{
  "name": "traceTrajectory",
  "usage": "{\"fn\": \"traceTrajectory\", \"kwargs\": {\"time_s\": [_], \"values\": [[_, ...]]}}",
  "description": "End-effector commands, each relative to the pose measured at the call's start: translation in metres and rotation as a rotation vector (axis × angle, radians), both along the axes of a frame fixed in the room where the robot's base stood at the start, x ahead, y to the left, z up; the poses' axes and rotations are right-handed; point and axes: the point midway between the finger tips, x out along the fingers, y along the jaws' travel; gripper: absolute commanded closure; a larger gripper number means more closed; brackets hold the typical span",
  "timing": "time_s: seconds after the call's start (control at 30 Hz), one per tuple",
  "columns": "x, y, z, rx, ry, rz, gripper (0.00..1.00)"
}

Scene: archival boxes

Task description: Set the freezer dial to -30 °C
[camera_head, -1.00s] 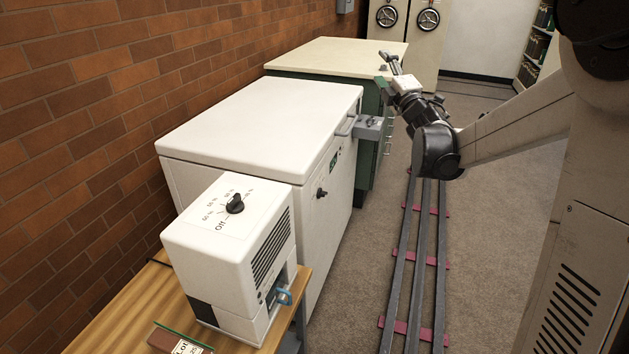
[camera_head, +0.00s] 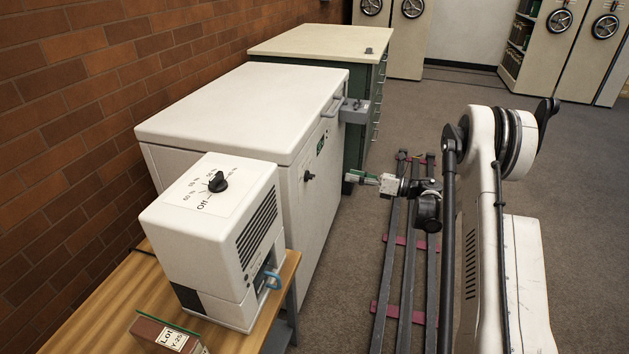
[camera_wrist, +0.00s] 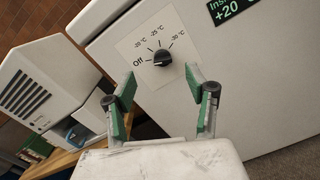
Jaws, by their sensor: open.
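The white chest freezer (camera_head: 240,105) stands along the brick wall. Its black dial (camera_head: 308,176) is on the front face. In the wrist view the dial (camera_wrist: 162,58) sits on a pale plate marked Off, -20, -25 and -30 °C, with -30 °C at the right. Its pointer seems to lie on the Off side, but it is small. My gripper (camera_head: 352,177) is in front of the freezer's front face, facing the dial. In the wrist view my gripper (camera_wrist: 160,74) is open and empty, its green-padded fingers either side below the dial, apparently not touching it.
A white unit (camera_head: 205,235) with its own top dial (camera_head: 217,181) stands on a wooden table (camera_head: 115,310) by the freezer's near end. A display (camera_wrist: 235,8) reading +20 is above right of the freezer dial. Floor rails (camera_head: 392,270) run alongside.

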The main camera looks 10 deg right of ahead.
Motion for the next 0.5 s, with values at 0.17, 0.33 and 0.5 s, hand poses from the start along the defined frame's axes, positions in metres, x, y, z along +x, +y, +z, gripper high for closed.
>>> {"fn": "traceTrajectory", "kwargs": {"time_s": [0.17,0.33,0.5], "values": [[-0.008,0.0,-0.026,-0.038,-0.007,0.038,0.49],[-0.002,0.013,-0.028,-0.041,-0.008,0.043,0.49],[0.013,0.04,-0.029,-0.04,-0.007,0.043,0.49]]}}
